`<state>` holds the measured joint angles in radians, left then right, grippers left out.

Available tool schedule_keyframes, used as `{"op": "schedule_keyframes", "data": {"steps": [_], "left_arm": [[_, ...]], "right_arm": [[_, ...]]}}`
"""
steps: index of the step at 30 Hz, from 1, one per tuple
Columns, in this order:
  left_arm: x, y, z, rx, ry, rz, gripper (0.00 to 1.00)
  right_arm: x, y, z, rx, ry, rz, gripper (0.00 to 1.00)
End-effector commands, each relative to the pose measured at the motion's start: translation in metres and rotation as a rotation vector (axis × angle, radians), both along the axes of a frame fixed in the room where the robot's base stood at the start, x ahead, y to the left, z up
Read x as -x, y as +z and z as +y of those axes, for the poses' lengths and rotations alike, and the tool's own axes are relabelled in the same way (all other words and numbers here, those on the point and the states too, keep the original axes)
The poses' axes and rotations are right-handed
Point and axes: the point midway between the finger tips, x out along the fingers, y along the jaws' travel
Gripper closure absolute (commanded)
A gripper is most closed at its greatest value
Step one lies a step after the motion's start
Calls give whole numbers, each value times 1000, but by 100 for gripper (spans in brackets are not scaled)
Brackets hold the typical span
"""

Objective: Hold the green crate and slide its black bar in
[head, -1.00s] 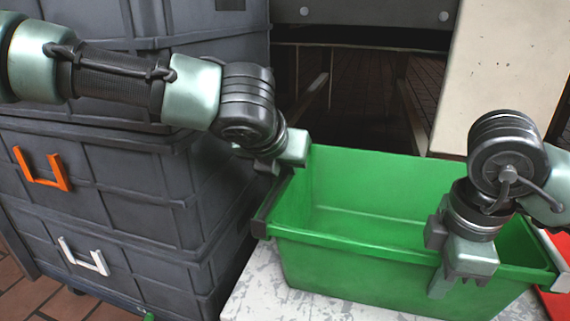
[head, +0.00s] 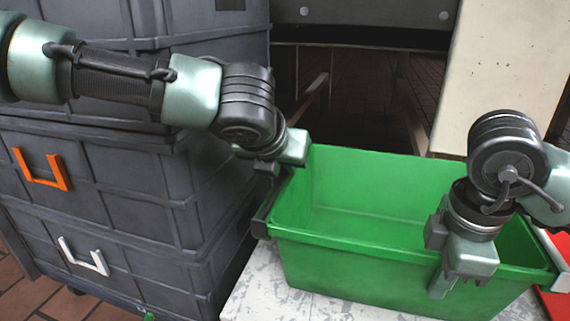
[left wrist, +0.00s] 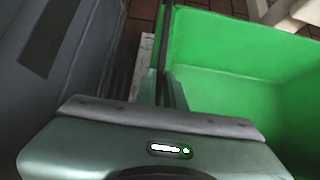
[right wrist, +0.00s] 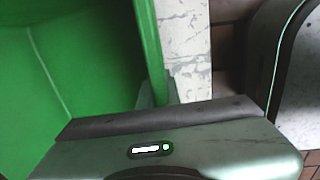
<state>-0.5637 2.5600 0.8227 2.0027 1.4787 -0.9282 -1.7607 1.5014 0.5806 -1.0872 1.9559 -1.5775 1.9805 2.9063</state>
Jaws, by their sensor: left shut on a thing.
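The green crate (head: 375,254) stands upright and open on a white table. A black bar (head: 266,211) lies along the top of its left end. My left gripper (head: 279,172) is at the far part of that end, shut on the black bar, which also shows between its fingers in the left wrist view (left wrist: 166,58). My right gripper (head: 450,285) points down over the crate's near long wall. Its fingers straddle that green wall (right wrist: 150,45) and look shut on it. The crate's inside looks empty where it shows; its right end is partly hidden by my right arm.
Stacked grey bins (head: 110,190) with an orange and a white handle stand close to the crate's left. The pale speckled table (head: 255,290) shows at front left. A red thing (head: 556,303) lies at the right. A cream panel (head: 500,65) stands behind.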

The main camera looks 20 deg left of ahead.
Motion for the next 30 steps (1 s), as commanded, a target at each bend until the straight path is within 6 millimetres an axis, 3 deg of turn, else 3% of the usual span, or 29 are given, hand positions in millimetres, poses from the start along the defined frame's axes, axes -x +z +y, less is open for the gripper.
{"op": "schedule_keyframes", "data": {"steps": [17,30], "left_arm": [[0,0,-1,0,0,0,100],[0,-2,-40,-2,-5,3,100]], "right_arm": [[0,0,0,-1,-1,0,100],[0,0,0,-1,-1,0,100]]}}
